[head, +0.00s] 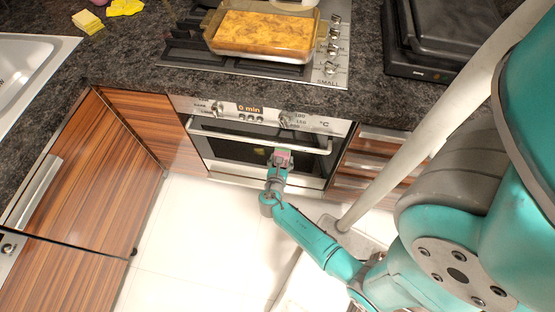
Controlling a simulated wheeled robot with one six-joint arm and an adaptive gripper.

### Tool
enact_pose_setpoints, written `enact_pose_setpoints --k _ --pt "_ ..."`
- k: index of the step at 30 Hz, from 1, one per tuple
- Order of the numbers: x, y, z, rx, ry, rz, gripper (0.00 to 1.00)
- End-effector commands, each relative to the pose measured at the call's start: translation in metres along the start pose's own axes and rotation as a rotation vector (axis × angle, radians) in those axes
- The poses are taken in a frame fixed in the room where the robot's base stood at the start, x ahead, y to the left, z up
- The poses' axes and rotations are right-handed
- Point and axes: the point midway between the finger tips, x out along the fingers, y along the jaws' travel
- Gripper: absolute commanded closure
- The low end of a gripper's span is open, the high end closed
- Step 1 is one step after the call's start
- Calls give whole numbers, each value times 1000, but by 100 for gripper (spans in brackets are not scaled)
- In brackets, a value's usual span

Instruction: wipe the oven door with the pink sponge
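The oven door (233,150) is a dark glass panel with a light metal frame and a bar handle (240,137), below the control panel. It looks shut. My gripper (280,161) is in front of the door, right of its middle and just below the handle. A small pink patch, the pink sponge (283,154), shows at the fingertips, and the gripper appears shut on it. The gripper hides most of the sponge. I cannot tell whether the sponge touches the glass.
A glass dish of baked food (262,35) stands on the hob (335,70) above. A black appliance (430,50) is at the right. Wooden cabinets (85,185) flank the oven. The white floor (190,240) is clear at left.

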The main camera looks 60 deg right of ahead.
Motion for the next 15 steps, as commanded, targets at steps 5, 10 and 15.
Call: enact_pose_setpoints --k 5,10,15 --pt "1 -15 1 0 -1 -4 64" --pt "1 -20 2 0 -3 -3 64" --pt "0 -17 1 1 -3 -1 64"
